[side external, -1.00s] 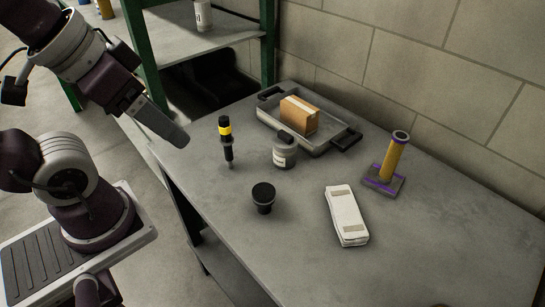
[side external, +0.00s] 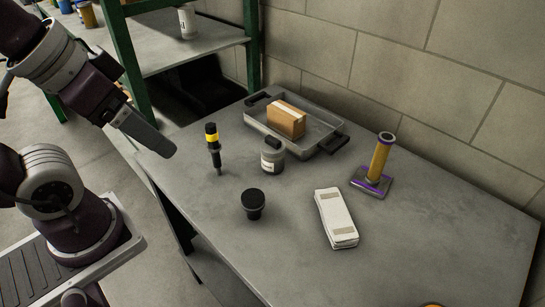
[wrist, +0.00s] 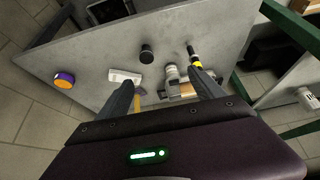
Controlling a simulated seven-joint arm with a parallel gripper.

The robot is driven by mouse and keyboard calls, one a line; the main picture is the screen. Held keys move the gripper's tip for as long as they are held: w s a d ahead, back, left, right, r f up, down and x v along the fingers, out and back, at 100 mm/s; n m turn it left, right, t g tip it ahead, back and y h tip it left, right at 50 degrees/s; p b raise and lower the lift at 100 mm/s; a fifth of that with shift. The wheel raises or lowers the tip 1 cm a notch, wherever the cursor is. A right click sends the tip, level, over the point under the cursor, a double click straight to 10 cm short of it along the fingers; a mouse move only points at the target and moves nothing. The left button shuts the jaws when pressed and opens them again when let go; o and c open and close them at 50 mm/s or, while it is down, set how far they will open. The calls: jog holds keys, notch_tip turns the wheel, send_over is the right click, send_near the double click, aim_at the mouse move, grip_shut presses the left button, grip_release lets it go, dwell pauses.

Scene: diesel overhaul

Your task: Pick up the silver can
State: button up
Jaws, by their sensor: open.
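A silver-grey can (side external: 272,160) with a dark lid and a white label stands upright on the grey table, in front of the tray. In the wrist view the can (wrist: 171,72) shows between my two fingers, nearer the right one. My gripper (side external: 165,148) is in the air beyond the table's left edge in the side view, apart from the can. There its fingers overlap, but in the wrist view my gripper (wrist: 166,82) has its fingers spread wide, with nothing held between them.
A screwdriver-like tool (side external: 213,150) and a black-topped round part (side external: 253,204) stand near the can. Behind is a tray (side external: 325,141) with a cardboard box (side external: 286,120). A white pack (side external: 336,218) and a yellow-handled tool (side external: 380,160) are rightward. A green-framed shelf (side external: 132,50) stands back left.

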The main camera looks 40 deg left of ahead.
jog(key=w+d+r+n+g+h, duration=0.3)
jog(key=w+d+r+n, duration=0.1)
jog(key=w+r+n, duration=0.15)
jog(key=n+t+h, duration=0.3)
jog(key=n+h, duration=0.6)
jog(key=n, duration=0.9)
send_over(263, 143)
notch_tip(263, 143, down, 3)
jog(key=shift+m, duration=0.35)
notch_tip(263, 143, down, 26)
jog(key=shift+w+a+r, duration=0.1)
jog(key=shift+a, duration=0.05)
jog(key=shift+w+d+f, duration=0.2)
jog(key=shift+d+f, duration=0.25)
jog(key=shift+f, duration=0.05)
jog(key=shift+w+d+f, duration=0.2)
jog(key=shift+d+f, duration=0.25)
jog(key=shift+f, duration=0.05)
jog(key=shift+w+d+f, duration=0.15)
jog(key=shift+w+d, duration=0.05)
jog(key=shift+d, duration=0.15)
jog(key=c, duration=1.6)
jog(key=shift+c, duration=0.2)
